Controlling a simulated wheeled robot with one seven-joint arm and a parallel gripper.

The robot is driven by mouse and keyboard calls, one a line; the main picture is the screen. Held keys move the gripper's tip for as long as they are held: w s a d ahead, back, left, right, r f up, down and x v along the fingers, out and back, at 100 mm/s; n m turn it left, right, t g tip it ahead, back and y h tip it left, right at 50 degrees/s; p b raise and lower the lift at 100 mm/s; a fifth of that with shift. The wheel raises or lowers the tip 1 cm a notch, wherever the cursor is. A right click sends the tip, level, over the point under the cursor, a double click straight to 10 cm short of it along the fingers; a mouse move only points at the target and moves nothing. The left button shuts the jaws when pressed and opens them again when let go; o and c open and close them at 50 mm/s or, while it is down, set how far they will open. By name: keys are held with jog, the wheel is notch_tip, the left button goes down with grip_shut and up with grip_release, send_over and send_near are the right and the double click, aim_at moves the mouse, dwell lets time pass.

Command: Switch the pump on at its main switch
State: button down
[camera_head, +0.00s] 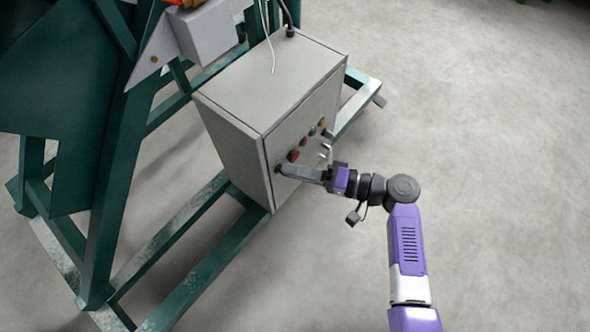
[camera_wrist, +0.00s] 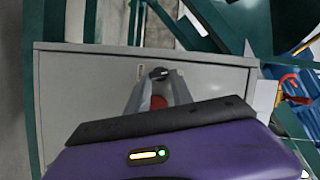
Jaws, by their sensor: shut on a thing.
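The pump's grey control box (camera_head: 285,85) stands on a green steel frame. Its front panel faces right and carries several buttons and knobs. The main switch is a black rotary knob (camera_wrist: 158,73) near the panel's edge in the wrist view; in the head view the black knob (camera_head: 278,169) is at the panel's lower left. My gripper (camera_head: 284,170) reaches the panel from the right. In the wrist view my gripper (camera_wrist: 158,78) has its two fingers on either side of the knob, shut on it. A red button (camera_wrist: 158,102) shows between the fingers.
Other controls on the panel include a red button (camera_head: 293,156) and a yellow one (camera_head: 322,122). The green frame (camera_head: 200,260) runs along the floor beside the box. Open concrete floor (camera_head: 480,110) lies to the right.

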jog(key=shift+f+m+y, duration=0.15)
jog(key=shift+m+y, duration=0.15)
jog(key=shift+m, duration=0.45)
jog(key=shift+f+m+y, duration=0.15)
jog(key=shift+m+y, duration=0.15)
jog(key=shift+m, duration=0.45)
jog(key=c, duration=1.4)
grip_release()
jog(key=shift+d, duration=0.1)
jog(key=p+v, duration=0.1)
jog(key=v, duration=0.6)
jog(key=shift+d, duration=0.3)
